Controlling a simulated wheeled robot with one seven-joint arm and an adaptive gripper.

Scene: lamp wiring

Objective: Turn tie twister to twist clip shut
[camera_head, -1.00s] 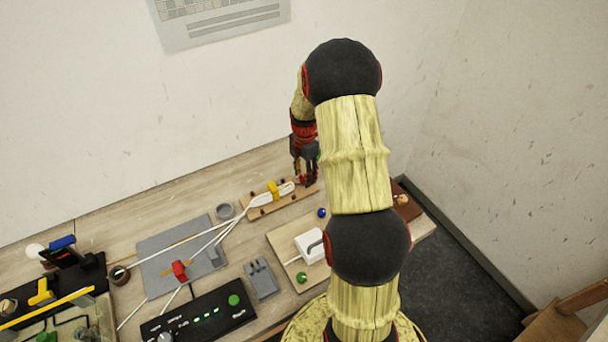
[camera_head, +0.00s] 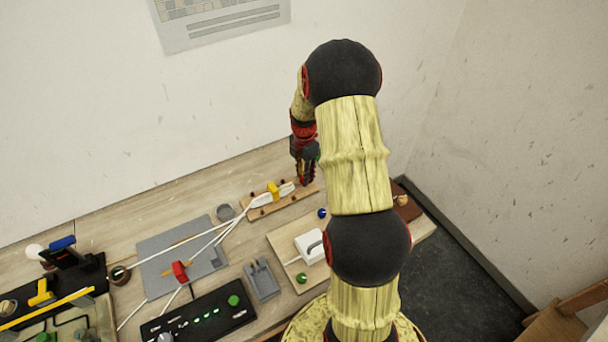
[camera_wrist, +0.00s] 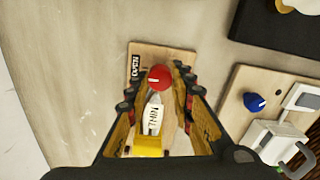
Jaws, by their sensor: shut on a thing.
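The tie twister (camera_wrist: 160,78) is a round red knob with a white mark on the end of a small wooden board (camera_wrist: 176,56). My gripper (camera_wrist: 156,82) points down over it, with one finger on each side, shut on the red knob. In the head view my gripper (camera_head: 306,178) stands at the right end of the board and hides the knob. A white lettered piece (camera_wrist: 152,114) lies directly beside the knob. A yellow clip (camera_wrist: 150,145) crosses the board behind it, and also shows in the head view (camera_head: 273,190).
A dark label (camera_wrist: 136,68) is on the board beside the knob. White cables (camera_head: 215,235) run left from the board over a grey mat (camera_head: 153,246). A second board with a blue knob (camera_wrist: 254,102) and a white box (camera_wrist: 275,138) is close by. The wall stands behind.

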